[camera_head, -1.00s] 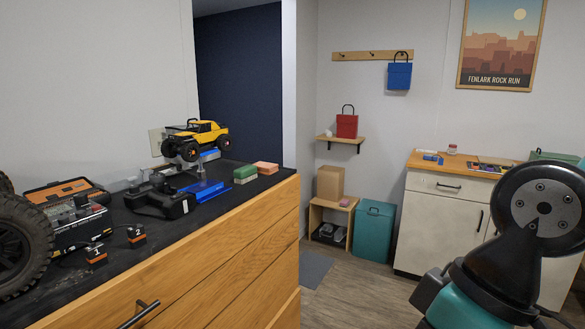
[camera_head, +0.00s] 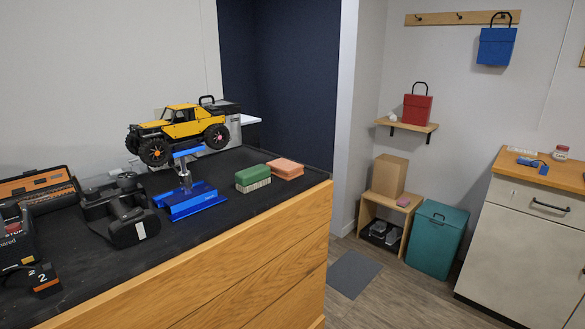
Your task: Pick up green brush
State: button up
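The green brush (camera_head: 254,177) lies on the black mat on top of the wooden drawer cabinet. It has a green block body with pale bristles facing down. It sits just left of an orange block (camera_head: 286,168), with a small gap or light contact that I cannot tell apart. The blue stand (camera_head: 190,203) is to its left. My gripper is not in view.
A yellow crawler (camera_head: 178,133) rests on the blue stand. A black transmitter (camera_head: 120,213) and an orange-black case (camera_head: 40,190) lie farther left. The mat in front of the brush is clear, up to the wooden edge (camera_head: 250,236).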

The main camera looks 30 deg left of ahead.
aim_at(247, 180)
jog(key=u, duration=0.1)
jog(key=i, duration=0.7)
jog(key=u, duration=1.05)
jog(key=i, duration=0.8)
jog(key=u, duration=0.85)
